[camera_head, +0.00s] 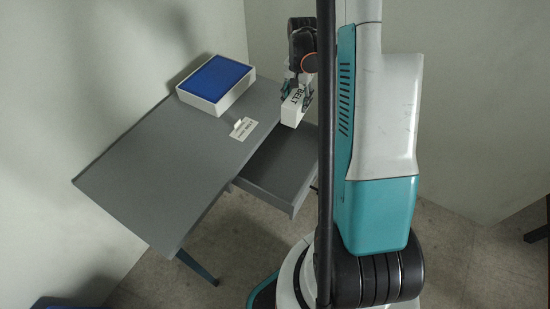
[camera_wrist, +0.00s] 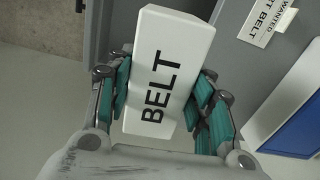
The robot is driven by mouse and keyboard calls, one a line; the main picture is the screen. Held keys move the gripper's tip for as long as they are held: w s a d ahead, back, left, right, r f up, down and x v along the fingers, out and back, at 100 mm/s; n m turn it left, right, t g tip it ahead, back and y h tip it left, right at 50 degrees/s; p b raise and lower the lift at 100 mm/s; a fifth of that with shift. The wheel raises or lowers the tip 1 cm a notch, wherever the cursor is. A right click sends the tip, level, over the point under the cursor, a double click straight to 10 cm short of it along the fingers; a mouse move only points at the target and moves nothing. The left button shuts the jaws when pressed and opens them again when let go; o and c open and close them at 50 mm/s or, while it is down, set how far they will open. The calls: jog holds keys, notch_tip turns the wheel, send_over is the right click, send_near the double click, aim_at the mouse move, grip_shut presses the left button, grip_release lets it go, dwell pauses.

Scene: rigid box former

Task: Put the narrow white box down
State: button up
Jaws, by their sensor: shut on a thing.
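The narrow white box (camera_wrist: 172,65) has the word BELT in black on its face. In the wrist view my gripper (camera_wrist: 165,100) is shut on it, with a teal finger along each long side. In the head view the box (camera_head: 293,109) is held above the open drawer (camera_head: 287,168) at the desk's right side. My gripper (camera_head: 300,92) is partly hidden there by my own dark column. I cannot tell the exact height of the box above the drawer.
A grey desk (camera_head: 165,155) stands against the wall. A white box with a blue top (camera_head: 217,80) sits at its far end. The desk's near part is clear.

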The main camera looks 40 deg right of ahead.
jog(key=shift+s+d+m, duration=0.25)
jog(key=shift+d+m, duration=0.05)
jog(key=shift+d, duration=0.4)
jog(key=shift+d+f, duration=0.15)
jog(key=shift+f, duration=0.25)
notch_tip(320, 180, down, 19)
jog(key=b, duration=0.7)
jog(key=shift+f, duration=0.2)
jog(key=shift+r, duration=0.1)
jog(key=shift+s, duration=0.1)
jog(key=o, duration=1.2)
